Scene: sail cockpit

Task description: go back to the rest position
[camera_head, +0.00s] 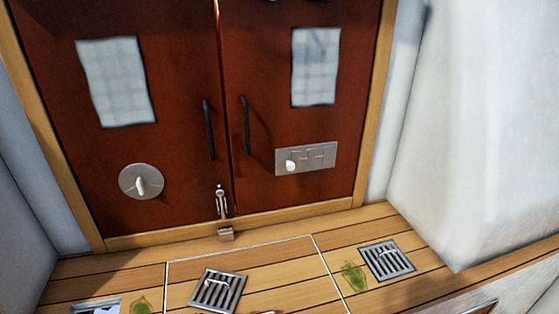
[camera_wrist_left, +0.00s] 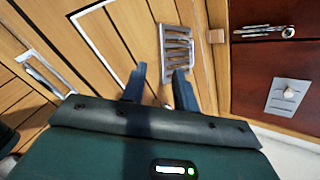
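My left gripper (camera_wrist_left: 160,85) shows in the left wrist view. Its two dark fingers stand apart, with no object clearly held between them. A metal floor grate (camera_wrist_left: 176,50) lies on the planks beyond the fingertips, apart from them as far as I can tell. Neither gripper can be made out in the head view. My right gripper is out of view.
Red double doors (camera_head: 180,180) with a latch (camera_head: 221,203) close off the back. A slatted grate (camera_head: 217,290) lies askew on the planks; another grate (camera_head: 387,260) is at right. A framed opening (camera_head: 95,307) shows lower left. Green leaves (camera_head: 353,277) lie nearby. White walls flank.

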